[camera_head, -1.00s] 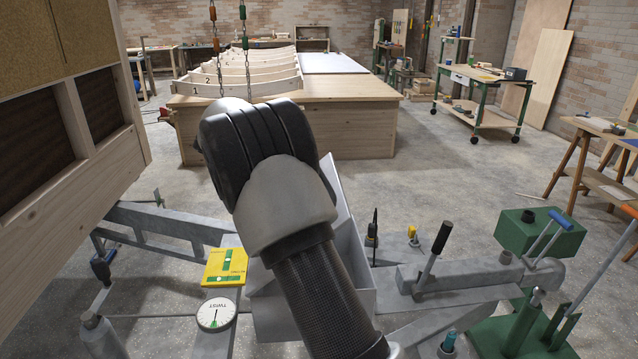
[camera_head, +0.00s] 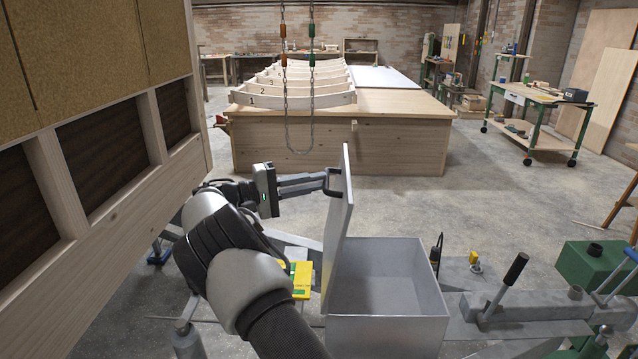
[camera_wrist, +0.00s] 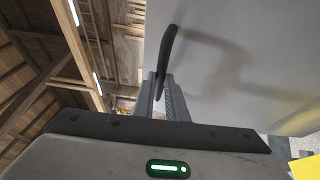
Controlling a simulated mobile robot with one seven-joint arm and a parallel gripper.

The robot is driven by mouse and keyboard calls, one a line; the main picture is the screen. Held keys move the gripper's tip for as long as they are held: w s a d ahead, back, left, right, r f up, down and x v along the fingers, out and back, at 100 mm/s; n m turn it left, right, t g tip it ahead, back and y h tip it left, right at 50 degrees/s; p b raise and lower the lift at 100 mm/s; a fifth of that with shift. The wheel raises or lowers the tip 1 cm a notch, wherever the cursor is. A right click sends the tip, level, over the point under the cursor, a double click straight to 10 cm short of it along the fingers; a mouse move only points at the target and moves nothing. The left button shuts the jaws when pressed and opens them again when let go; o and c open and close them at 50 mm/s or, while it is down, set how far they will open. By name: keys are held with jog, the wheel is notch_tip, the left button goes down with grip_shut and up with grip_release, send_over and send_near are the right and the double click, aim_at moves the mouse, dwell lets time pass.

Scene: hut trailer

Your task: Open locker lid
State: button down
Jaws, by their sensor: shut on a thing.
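The grey metal locker (camera_head: 385,315) stands on the trailer frame, low in the middle of the head view. Its lid (camera_head: 343,225) stands upright along the left edge, and the empty-looking inside of the box shows. My gripper (camera_head: 326,182) is at the lid's upper left, shut on the dark lid handle (camera_head: 332,190). In the wrist view, the fingers (camera_wrist: 166,85) meet the black curved handle (camera_wrist: 167,52), and the lid's grey face (camera_wrist: 235,70) fills the right side. The exact grip is partly hidden by the fingers.
A wooden hut wall (camera_head: 110,140) rises close on the left of my arm. A lever (camera_head: 503,285) and a green box (camera_head: 592,262) are to the right. A large workbench (camera_head: 345,145) stands behind, with chains hanging before it.

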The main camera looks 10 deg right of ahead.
jog(key=shift+w+a, duration=0.15)
jog(key=shift+a, duration=0.4)
